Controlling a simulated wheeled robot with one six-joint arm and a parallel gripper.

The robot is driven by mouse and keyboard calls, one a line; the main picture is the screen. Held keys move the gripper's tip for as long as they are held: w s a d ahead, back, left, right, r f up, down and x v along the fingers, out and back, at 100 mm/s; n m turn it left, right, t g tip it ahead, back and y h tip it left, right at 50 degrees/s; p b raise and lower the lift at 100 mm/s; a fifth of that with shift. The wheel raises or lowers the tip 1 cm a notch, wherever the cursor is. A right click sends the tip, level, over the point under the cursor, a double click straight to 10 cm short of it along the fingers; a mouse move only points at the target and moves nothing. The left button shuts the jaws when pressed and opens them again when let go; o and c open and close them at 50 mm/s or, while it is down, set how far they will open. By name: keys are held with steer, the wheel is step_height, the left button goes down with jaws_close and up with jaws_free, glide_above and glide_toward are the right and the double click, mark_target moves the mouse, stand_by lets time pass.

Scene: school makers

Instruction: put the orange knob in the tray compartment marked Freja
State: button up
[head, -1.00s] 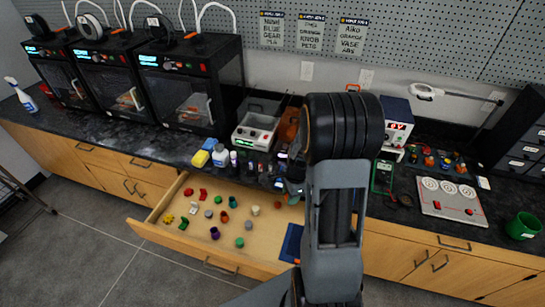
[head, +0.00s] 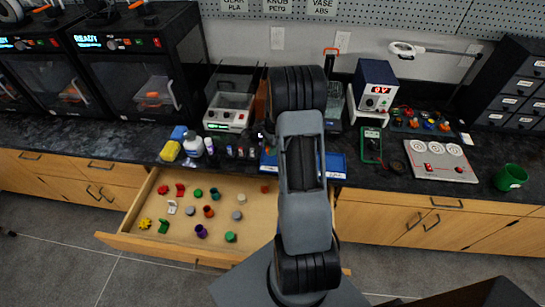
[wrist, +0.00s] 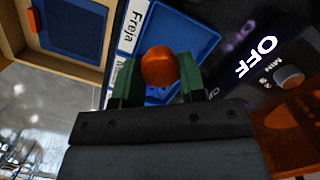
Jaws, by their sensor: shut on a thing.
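An orange knob (wrist: 159,66) is between the green fingertips of my gripper (wrist: 160,78) in the wrist view, and the gripper is shut on it. The blue tray (wrist: 212,38) lies just beyond the knob, with a white label reading Freja (wrist: 135,24) along its edge. The compartment beside that label (wrist: 178,30) looks empty where it shows. A second label is partly hidden by a finger. In the head view the tray (head: 337,172) lies on the counter, partly behind my arm, which hides the gripper and knob.
An open drawer (head: 130,239) below the counter holds several coloured parts. A hotplate-like device with an OFF display (wrist: 256,57) stands close beside the tray in the wrist view. Bottles (head: 193,145), a power supply (head: 376,85) and a green multimeter (head: 371,145) stand on the counter.

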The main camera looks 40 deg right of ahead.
mark_target(271, 158)
steer(key=shift+w+d+f, duration=0.4)
steer(key=shift+d+f, duration=0.15)
steer(key=shift+f, duration=0.25)
steer(key=shift+w+d+f+b, duration=0.2)
steer(key=shift+f+b, duration=0.2)
steer(key=shift+b, duration=0.2)
steer(key=shift+w+d+f+b, duration=0.1)
steer(key=shift+f+b, duration=0.85)
steer(key=shift+f, duration=0.6)
steer(key=shift+f, duration=0.1)
steer(key=shift+f, duration=0.15)
steer(key=o, duration=0.6)
